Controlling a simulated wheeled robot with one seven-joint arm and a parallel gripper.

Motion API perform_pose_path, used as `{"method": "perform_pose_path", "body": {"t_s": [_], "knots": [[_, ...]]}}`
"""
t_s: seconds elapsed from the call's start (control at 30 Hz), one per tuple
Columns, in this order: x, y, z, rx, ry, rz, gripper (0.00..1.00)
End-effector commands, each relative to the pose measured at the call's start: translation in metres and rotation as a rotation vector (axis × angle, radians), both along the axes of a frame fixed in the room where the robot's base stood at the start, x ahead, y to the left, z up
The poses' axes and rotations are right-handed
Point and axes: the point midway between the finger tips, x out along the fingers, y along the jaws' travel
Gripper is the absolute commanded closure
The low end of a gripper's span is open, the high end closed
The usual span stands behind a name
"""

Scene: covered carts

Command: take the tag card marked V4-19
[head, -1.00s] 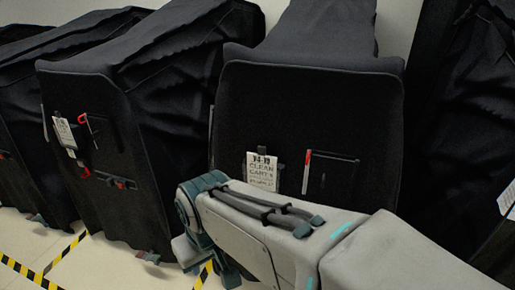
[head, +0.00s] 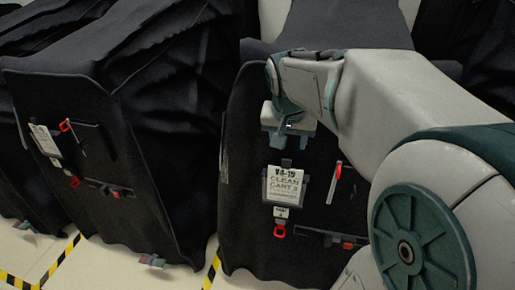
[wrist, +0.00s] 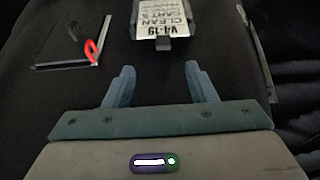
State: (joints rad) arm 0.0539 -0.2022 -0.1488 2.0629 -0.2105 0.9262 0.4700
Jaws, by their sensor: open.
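The tag card marked V4-19 (head: 284,187) is white with dark print and sits in a holder on the front of the middle black covered cart (head: 245,220). In the wrist view the card (wrist: 162,18) appears upside down at the top edge, partly cut off, with a small dark clip (wrist: 163,43) at its near end. My gripper (head: 288,135) is above the card in the head view. In the wrist view my gripper (wrist: 157,82) is open, its two blue-grey fingers apart with nothing between them. The fingertips are short of the card and its clip.
A red-ended handle (head: 338,170) is right of the card; a small tag with a red ring (head: 280,231) hangs below it. Another covered cart (head: 60,110) at left carries its own white card (head: 45,141). Yellow-black tape (head: 62,259) marks the floor.

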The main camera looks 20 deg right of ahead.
Motion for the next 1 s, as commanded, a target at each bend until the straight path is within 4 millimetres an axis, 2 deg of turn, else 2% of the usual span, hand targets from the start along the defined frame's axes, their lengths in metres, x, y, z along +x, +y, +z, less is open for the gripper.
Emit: {"method": "perform_pose_path", "body": {"t_s": [0.07, 0.4, 0.73, 1.0], "knots": [[0.006, -0.007, -0.003, -0.003, -0.002, -0.022, 0.49], [0.027, -0.017, -0.061, -0.003, 0.0, -0.018, 0.49], [0.036, -0.02, -0.083, -0.003, -0.001, -0.016, 0.49], [0.05, -0.024, -0.114, -0.003, -0.002, -0.017, 0.49]]}}
